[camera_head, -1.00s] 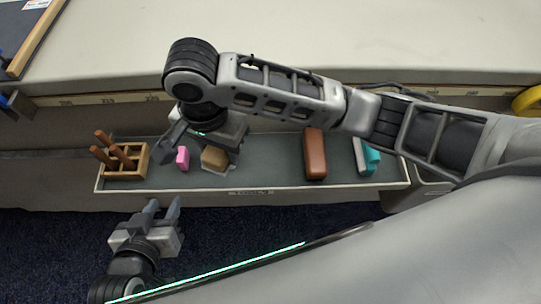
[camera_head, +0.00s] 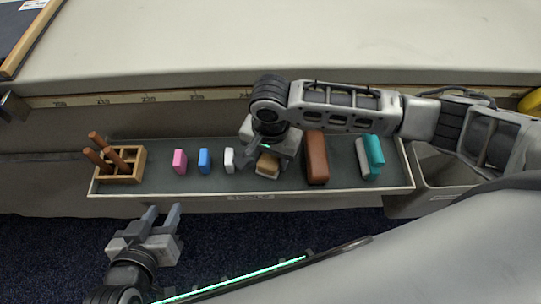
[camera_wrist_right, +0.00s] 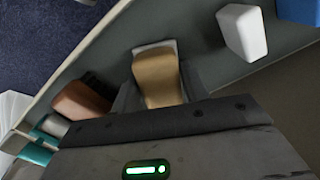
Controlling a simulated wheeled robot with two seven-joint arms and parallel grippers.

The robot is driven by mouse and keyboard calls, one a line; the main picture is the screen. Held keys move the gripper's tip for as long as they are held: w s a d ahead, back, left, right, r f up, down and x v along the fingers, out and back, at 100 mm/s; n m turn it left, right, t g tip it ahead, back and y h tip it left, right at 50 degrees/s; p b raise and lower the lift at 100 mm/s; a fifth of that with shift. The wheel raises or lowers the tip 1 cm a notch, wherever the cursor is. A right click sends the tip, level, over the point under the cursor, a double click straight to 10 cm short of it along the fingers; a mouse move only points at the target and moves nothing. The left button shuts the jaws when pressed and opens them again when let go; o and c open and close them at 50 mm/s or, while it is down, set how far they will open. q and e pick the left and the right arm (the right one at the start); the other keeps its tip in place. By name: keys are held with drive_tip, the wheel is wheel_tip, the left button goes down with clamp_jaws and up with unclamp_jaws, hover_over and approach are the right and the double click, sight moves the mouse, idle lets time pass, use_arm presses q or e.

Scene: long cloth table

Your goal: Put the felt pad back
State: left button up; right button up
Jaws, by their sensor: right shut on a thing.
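A tan block with a pale grey layer at one end, which looks like the felt pad (camera_head: 267,166), is between the jaws of my right gripper (camera_head: 272,158). In the right wrist view the felt pad (camera_wrist_right: 158,78) shows with the shut jaws at its sides. It is over the long grey tray (camera_head: 222,194), between a white block (camera_head: 229,160) and a brown block (camera_head: 316,158). I cannot tell whether it touches the tray floor. My left gripper (camera_head: 160,216) is open and empty in front of the tray.
Pink (camera_head: 180,161) and blue (camera_head: 204,160) blocks stand to the left in the tray. A wooden holder (camera_head: 122,165) with brown sticks is at its left end. Teal (camera_head: 374,150) and grey (camera_head: 361,158) pieces are at its right. A grey bin (camera_head: 437,170) stands beyond that end.

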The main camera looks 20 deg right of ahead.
use_arm(q)
drive_tip(key=shift+r, duration=0.3)
use_arm(e)
drive_tip(key=o, duration=0.9)
use_arm(q)
drive_tip(key=shift+w+f, duration=0.1)
drive_tip(key=shift+w, duration=0.05)
use_arm(e)
drive_tip(key=shift+r, duration=0.1)
wheel_tip(320, 180, up, 11)
drive_tip(key=shift+a+f+p, duration=0.1)
drive_tip(key=shift+f+p, duration=0.1)
drive_tip(key=shift+p, duration=1)
use_arm(q)
drive_tip(key=shift+a+r, duration=0.2)
drive_tip(key=shift+r, duration=0.2)
use_arm(e)
drive_tip(key=shift+r, duration=0.7)
